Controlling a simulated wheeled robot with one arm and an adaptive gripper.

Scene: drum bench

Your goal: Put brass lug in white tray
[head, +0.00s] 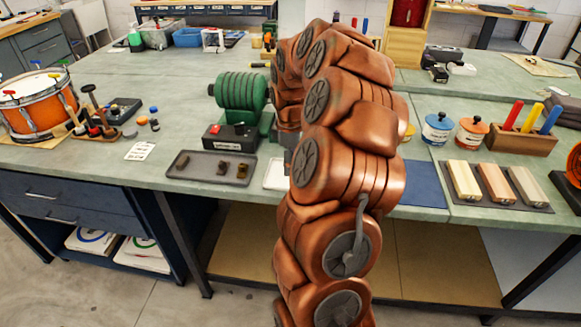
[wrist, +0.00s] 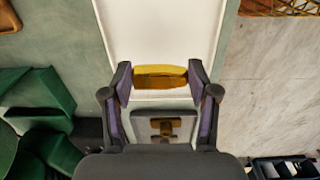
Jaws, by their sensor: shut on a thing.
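The brass lug (wrist: 160,72), a yellow block, is held crosswise between the fingertips of my gripper (wrist: 160,82) in the wrist view. The gripper is shut on it. The white tray (wrist: 160,30) lies beyond and beneath the lug in that view, and the lug overlaps its white floor. How high the lug is above the tray, or whether they touch, I cannot tell. In the head view, only the left end of the white tray (head: 275,174) shows. My arm covers the rest of it, the gripper and the held lug.
A dark tray (head: 211,168) with several small brown parts lies left of the white tray. A green ribbed machine (head: 240,95) stands behind. A blue mat (head: 418,185) lies to the right. A drum (head: 38,104) stands at far left. The bench front edge is close.

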